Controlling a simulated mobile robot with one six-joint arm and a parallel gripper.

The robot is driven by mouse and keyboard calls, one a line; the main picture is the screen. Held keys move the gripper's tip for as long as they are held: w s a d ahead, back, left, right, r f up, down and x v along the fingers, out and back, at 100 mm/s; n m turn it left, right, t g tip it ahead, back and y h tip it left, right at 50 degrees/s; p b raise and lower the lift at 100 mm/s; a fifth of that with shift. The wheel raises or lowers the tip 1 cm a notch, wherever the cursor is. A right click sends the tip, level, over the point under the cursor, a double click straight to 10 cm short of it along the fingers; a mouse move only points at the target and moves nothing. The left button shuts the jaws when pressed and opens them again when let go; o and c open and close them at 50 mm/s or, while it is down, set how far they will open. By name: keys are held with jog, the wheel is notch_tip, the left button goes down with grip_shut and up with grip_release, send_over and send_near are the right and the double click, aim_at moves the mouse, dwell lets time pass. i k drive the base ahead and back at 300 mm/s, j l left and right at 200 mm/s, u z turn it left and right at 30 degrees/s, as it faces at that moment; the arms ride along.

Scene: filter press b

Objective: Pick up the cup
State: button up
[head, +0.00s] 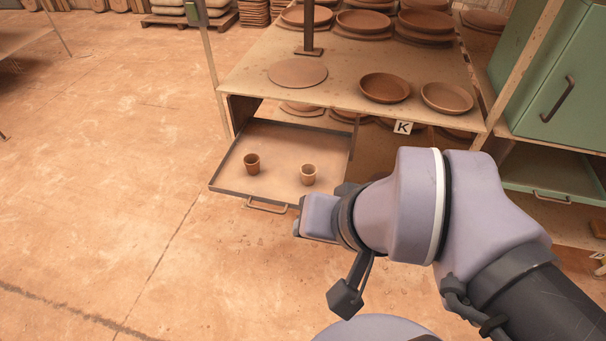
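Two small brown cups stand upright in a pulled-out tray drawer (240,189) under the table. The left cup (251,164) is darker. The right cup (308,175) is lighter and stands closer to my arm. The two cups are apart, and both look empty from here. The end of my arm, with my gripper (298,228), is at the drawer's front right corner, to the lower right of the right cup in the picture. The fingers are not clearly visible, so their opening cannot be told. No cup is seen held.
The table (340,75) above the drawer bears a flat disc (297,72), several clay dishes and a post (309,25). A green cabinet (555,70) stands at right. The drawer's handle (265,206) faces front. The floor at left is clear.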

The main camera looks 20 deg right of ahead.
aim_at(251, 161)
jog(key=i+j+z, duration=0.4)
jog(key=i+j, duration=0.9)
